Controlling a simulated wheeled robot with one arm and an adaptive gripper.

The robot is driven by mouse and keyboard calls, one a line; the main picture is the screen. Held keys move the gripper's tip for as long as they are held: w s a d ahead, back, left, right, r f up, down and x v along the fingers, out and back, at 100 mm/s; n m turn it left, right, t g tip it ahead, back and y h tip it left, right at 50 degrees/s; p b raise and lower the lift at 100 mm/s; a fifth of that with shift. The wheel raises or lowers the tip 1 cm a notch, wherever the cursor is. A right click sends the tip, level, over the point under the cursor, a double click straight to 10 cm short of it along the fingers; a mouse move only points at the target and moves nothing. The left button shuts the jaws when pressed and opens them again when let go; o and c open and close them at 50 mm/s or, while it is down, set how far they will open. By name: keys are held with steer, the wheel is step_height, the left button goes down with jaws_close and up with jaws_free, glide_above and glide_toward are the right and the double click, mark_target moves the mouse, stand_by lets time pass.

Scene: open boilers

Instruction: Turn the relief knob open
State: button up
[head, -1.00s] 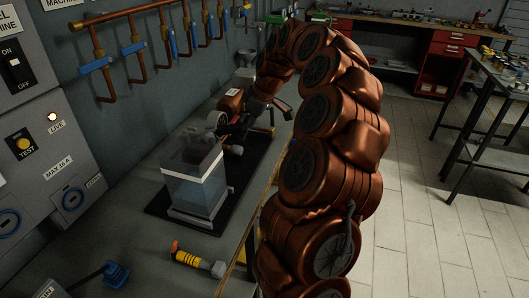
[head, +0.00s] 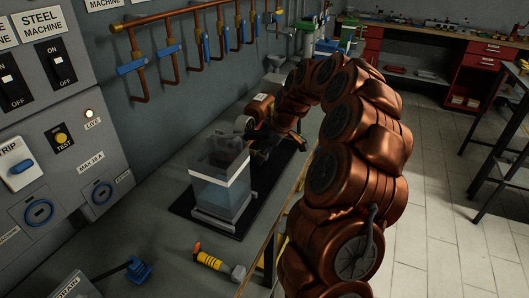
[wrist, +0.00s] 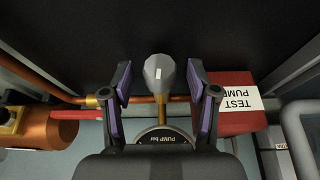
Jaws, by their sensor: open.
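In the wrist view a grey, tapered knob (wrist: 158,74) with a small white mark sits on a brass stem above a dial marked PUMP bar (wrist: 163,137). I take it for the relief knob; its name does not show. My gripper (wrist: 158,86) is open, with one purple-padded finger on each side of the knob and a visible gap at both. In the head view my gripper (head: 262,145) is a dark shape at the pump beside a clear tank of bluish water (head: 221,190). The knob cannot be made out there.
A red box labelled TEST PUMP (wrist: 233,112) lies just right of the fingers. Copper and grey pipes run close by. In the head view the tank stands on a black mat (head: 185,208); an orange-and-yellow tool (head: 213,262) lies in front. A switch panel (head: 55,110) stands left.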

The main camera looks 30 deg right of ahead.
jaws_close()
stand_by(0.5)
steer(key=shift+g+y+b, duration=0.35)
steer(key=shift+g+y, duration=0.05)
steer(key=shift+y, duration=0.2)
jaws_free()
steer(key=shift+d, duration=0.1)
steer(key=v, duration=1.2)
